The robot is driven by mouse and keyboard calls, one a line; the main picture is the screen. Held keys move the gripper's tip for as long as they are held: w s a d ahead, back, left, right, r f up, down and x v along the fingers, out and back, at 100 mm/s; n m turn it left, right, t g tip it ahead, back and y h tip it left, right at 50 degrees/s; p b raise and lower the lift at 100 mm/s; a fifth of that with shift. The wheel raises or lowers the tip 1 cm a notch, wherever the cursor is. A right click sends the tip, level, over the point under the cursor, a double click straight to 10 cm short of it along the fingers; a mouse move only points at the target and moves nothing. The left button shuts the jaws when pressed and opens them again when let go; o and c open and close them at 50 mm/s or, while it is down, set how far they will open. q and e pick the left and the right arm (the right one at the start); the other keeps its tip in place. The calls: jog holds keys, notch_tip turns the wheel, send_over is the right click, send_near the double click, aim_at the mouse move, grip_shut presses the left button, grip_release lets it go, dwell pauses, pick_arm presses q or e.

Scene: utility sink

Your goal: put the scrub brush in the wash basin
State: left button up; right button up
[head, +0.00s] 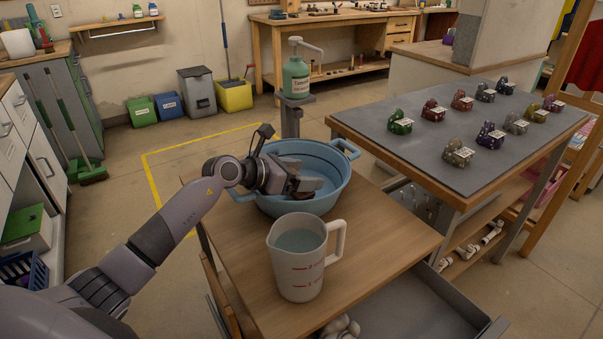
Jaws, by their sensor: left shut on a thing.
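The blue wash basin (338,193) stands on the wooden table top, with a handle at its upper right. My left gripper (298,185) reaches in from the left and is over the basin, inside its rim in the picture. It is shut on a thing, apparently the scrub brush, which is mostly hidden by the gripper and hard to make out. I cannot tell whether it touches the basin floor. My right gripper is not in view.
A measuring jug (300,262) with liquid stands just in front of the basin. A green pump bottle (296,78) stands behind it. At right, a grey-topped table (400,150) holds several small patterned objects. An open drawer (415,305) juts out below.

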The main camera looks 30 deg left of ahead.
pick_arm(q)
jog(key=o, duration=1)
jog(key=shift+o, duration=0.2)
jog(key=shift+r+p, duration=0.5)
jog(key=shift+r, duration=0.2)
jog(key=v, duration=1.1)
jog(key=shift+s+a, duration=0.15)
jog(key=shift+s, duration=0.05)
jog(key=shift+s+a+r, duration=0.1)
jog(key=shift+s+r, duration=0.1)
jog(key=shift+s, duration=0.05)
